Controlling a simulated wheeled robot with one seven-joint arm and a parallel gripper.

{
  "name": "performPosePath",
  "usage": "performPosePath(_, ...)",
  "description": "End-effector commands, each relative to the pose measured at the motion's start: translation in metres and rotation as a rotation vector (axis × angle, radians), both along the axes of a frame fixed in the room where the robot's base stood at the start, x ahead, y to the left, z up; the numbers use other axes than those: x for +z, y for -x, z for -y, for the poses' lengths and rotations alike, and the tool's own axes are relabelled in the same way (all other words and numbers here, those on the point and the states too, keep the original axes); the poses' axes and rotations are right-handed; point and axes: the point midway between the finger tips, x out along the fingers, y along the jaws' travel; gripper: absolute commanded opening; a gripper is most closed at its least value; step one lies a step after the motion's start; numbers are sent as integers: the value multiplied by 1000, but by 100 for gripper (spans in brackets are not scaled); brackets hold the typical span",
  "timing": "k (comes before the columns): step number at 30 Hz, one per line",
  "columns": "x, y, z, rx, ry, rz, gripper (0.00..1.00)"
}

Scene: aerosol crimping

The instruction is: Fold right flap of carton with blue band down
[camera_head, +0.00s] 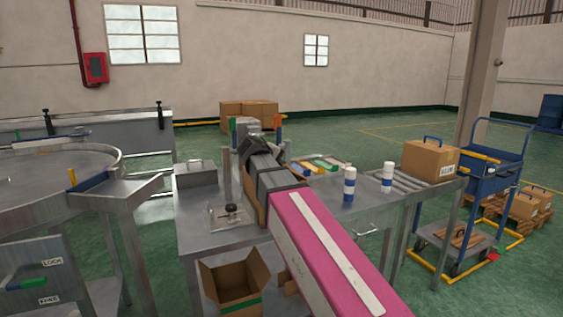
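My arm reaches forward over the metal table, its pink link in front. Its dark far end, where my gripper (254,147) is, points away from me; its fingers are not distinguishable. Brown cardboard (249,187) shows in narrow strips on both sides of my arm on the table. It looks like an open carton mostly hidden behind the arm. No blue band shows on it, and its right flap cannot be made out. Contact between my gripper and the cardboard cannot be judged.
An open carton with a green band (241,306) stands low in front of the table. A closed carton (430,161) with a blue handle sits on the roller conveyor (404,184). White-and-blue cans (349,184) stand nearby. A blue cart (494,178) is at right.

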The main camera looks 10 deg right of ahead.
Motion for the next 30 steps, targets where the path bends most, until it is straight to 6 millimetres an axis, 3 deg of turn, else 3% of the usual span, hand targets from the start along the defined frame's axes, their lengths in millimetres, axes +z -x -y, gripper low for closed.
performPosePath(18, -3, 0, -1, -2, 36, 11, 0)
performPosePath(19, -3, 0, -1, -2, 36, 11, 14)
performPosePath(21, -3, 0, -1, -2, 36, 11, 30)
performPosePath(30, -2, 1, -2, -1, 36, 11, 30)
